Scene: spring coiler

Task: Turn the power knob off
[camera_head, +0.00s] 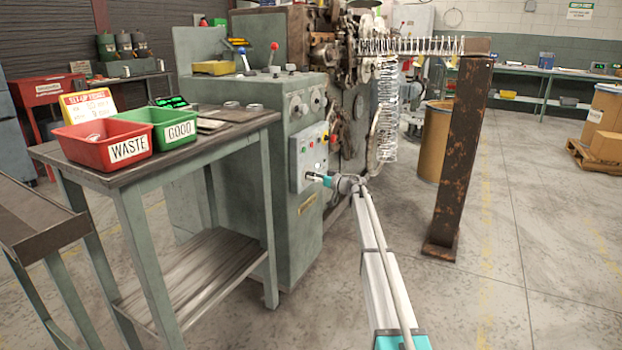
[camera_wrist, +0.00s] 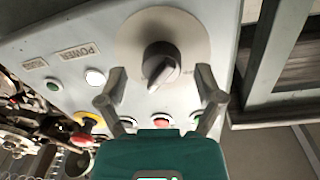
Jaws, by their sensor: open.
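The power knob (camera_wrist: 160,62) is a dark knob with a pointer on a round grey plate (camera_wrist: 187,34) in the wrist view. The pointer part is directed down and slightly left in that view. My gripper (camera_wrist: 160,74) is open, with one finger on each side of the knob's lower part. Gaps show between the fingers and the knob, and I see no contact. The knob is too small and covered to make out there.
A "POWER" label (camera_wrist: 79,52) and a white lamp (camera_wrist: 95,77) are on the panel. In the head view, a table (camera_head: 165,165) with bins stands left, and a rusty post (camera_head: 462,150) stands right.

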